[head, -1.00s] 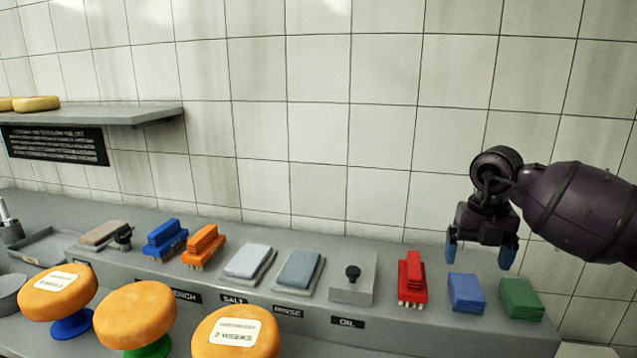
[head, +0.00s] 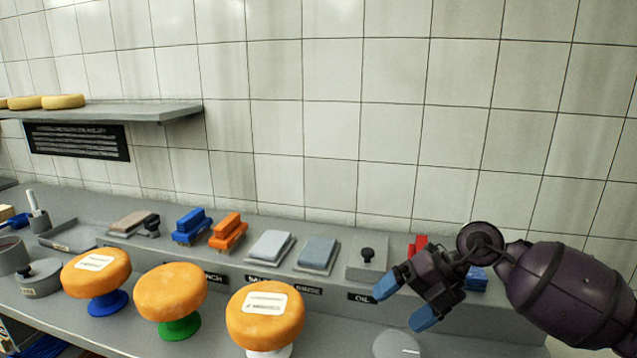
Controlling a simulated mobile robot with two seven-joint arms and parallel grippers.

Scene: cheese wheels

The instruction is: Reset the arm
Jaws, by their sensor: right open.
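My right gripper (head: 403,303) is in the head view at the lower right. Its blue-tipped fingers are apart and empty, pointing down and left. It is in front of the raised ledge, near the OIL label, and hides most of the red brush (head: 418,245) and part of the blue block (head: 476,278). A pale round disc (head: 396,344) shows on the counter just below the fingers. My left gripper is not in view.
Three orange cheese wheels stand on a blue stand (head: 109,305), a green stand (head: 180,328) and a white stand (head: 268,352) at the front. Brushes and pads line the ledge (head: 330,283) behind. A wall shelf (head: 150,111) holds more cheeses.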

